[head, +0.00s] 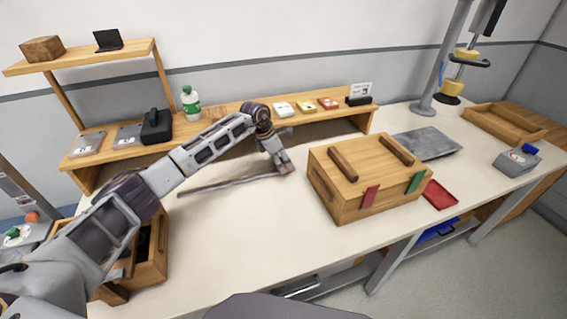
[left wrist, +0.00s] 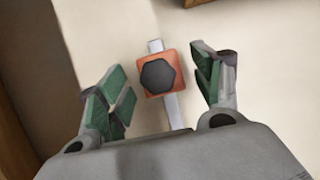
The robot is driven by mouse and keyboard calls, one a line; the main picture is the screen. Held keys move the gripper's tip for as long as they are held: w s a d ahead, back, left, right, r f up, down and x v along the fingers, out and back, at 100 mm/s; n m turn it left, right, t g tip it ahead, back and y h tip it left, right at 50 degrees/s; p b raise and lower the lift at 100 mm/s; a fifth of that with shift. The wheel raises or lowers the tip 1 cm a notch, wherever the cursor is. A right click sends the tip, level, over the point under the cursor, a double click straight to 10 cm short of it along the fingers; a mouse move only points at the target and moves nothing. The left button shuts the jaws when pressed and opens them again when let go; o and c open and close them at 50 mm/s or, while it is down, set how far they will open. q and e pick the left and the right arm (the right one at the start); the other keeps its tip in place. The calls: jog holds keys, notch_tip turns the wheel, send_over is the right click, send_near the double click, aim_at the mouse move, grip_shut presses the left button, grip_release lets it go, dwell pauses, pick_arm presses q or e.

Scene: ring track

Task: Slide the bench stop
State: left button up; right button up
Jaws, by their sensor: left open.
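The bench stop shows in the left wrist view as an orange-red block (left wrist: 180,84) with a dark six-sided knob (left wrist: 158,75) on top. It sits on a narrow grey metal rail (left wrist: 177,110), which also lies along the bench top in the head view (head: 225,184). My left gripper (head: 284,165) is low over the right end of this rail. In the left wrist view its green-padded fingers (left wrist: 160,70) are open on either side of the block, with gaps between. In the head view the gripper largely hides the stop. My right gripper is in neither view.
A wooden box (head: 362,190) with two bar handles stands just right of my left gripper. Behind is a low wooden shelf (head: 235,118) with a bottle (head: 190,104) and small packs. The bench top (head: 250,240) in front of the rail is clear.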

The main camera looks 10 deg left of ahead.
pick_arm(q)
jog(key=v, duration=1)
jog(key=shift+s, duration=0.1)
